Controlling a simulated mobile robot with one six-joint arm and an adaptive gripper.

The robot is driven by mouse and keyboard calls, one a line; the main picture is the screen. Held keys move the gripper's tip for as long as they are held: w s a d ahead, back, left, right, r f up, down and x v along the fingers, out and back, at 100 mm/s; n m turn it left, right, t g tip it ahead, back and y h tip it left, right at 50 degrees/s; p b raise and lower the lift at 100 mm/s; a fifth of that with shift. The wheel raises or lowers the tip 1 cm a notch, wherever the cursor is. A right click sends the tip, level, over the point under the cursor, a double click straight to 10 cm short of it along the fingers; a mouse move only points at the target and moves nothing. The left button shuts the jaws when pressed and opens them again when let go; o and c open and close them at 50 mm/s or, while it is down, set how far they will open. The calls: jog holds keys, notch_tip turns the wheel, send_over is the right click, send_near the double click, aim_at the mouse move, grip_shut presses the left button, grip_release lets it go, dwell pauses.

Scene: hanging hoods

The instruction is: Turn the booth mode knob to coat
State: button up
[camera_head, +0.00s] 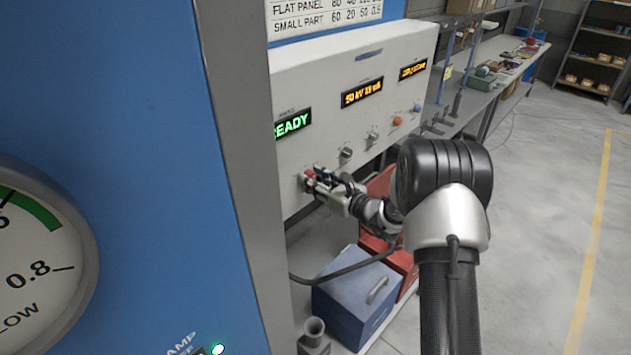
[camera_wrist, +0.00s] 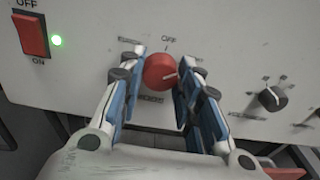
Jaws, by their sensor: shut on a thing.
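The red round knob (camera_wrist: 158,71) sits on the pale panel, with an OFF mark above it and small blurred labels around it. Its white pointer line points to the right in the wrist view, slightly upward. I cannot read which label says coat. My gripper (camera_wrist: 156,84) has its blue-padded fingers on either side of the knob and is shut on it. In the head view my gripper (camera_head: 314,180) is at the lower left of the panel, where the red knob (camera_head: 308,174) is partly hidden by the fingers.
A red rocker switch (camera_wrist: 31,36) with a lit green lamp (camera_wrist: 57,41) is left of the knob. A black knob (camera_wrist: 272,98) is to the right. The panel's display (camera_head: 292,123) reads READY. A blue cabinet wall (camera_head: 130,130) stands close at left; boxes (camera_head: 355,300) lie below.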

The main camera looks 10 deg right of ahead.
jog(key=shift+m, duration=0.5)
dwell(0.3)
jog(key=o, duration=1.1)
jog(key=shift+v, duration=6.05)
jog(key=shift+w+d, duration=0.1)
